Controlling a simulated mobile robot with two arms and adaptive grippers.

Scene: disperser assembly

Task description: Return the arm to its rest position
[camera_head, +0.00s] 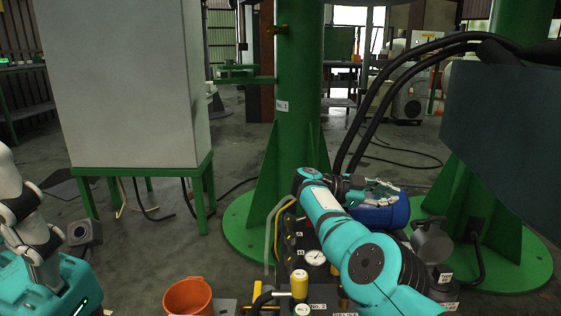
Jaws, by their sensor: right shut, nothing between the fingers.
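My right arm (340,230) reaches in from the lower right, across the front of the equipment. My right gripper (385,191) is at its far end, pointing to the right. It is shut and empty, just above a blue rounded motor-like body (385,213). I cannot tell whether it touches that body. My left gripper is not in view.
Below the arm are a pressure gauge (315,258) and a yellow-topped fitting (299,287). An orange bucket (188,297) stands left of them. A green column (292,130) rises behind. Black hoses (385,85) arch beyond the gripper. A grey cabinet (125,80) stands left.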

